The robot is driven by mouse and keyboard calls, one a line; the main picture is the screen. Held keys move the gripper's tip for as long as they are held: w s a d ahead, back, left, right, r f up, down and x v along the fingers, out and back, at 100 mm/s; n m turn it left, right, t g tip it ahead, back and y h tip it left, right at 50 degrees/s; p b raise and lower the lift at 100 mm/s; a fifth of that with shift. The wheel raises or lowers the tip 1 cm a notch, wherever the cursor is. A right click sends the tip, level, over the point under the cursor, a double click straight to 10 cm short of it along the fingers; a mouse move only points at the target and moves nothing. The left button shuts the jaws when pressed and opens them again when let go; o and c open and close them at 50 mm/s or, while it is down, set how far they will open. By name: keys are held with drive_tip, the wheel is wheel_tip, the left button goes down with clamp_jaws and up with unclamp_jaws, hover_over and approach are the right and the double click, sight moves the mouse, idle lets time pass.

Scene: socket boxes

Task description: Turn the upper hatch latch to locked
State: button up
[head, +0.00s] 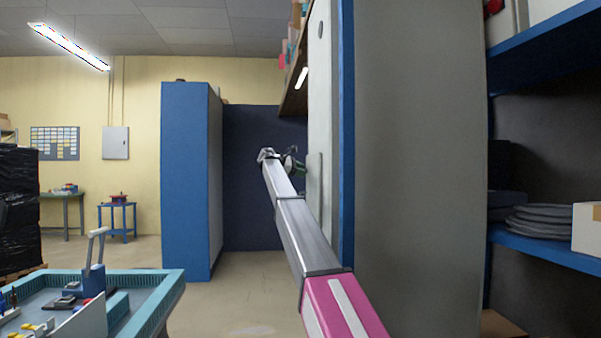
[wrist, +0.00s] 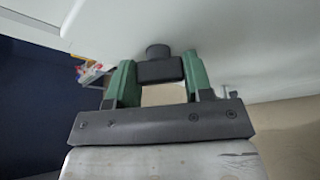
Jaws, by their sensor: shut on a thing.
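My gripper (head: 291,163) is at the end of my outstretched arm, beside the pale panel (head: 322,110) in the head view. In the wrist view, the green fingers of my gripper (wrist: 160,82) are shut on the dark latch handle (wrist: 160,71). The handle is a short black bar between the fingers, with a round black hub against the pale surface (wrist: 230,35). In the head view the latch is too small and covered to make out clearly. No locked or unlocked mark is readable.
A blue cabinet (head: 185,180) stands to the left beyond my arm. Blue shelves (head: 545,250) with dark coiled items (head: 545,222) are at the right. A teal-edged workbench (head: 150,310) is at lower left. The floor (head: 240,290) between bench and panel is clear.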

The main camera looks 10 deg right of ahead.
drive_tip(key=n+g, duration=0.2)
drive_tip(key=n, duration=0.2)
drive_tip(key=shift+w+g, duration=0.1)
drive_tip(key=shift+g, duration=0.3)
drive_tip(key=shift+n, duration=0.3)
drive_tip(key=o, duration=0.9)
drive_tip(key=shift+a, duration=0.1)
drive_tip(key=v, duration=1)
drive_tip(key=shift+a+r, duration=0.25)
drive_tip(key=shift+a, duration=0.1)
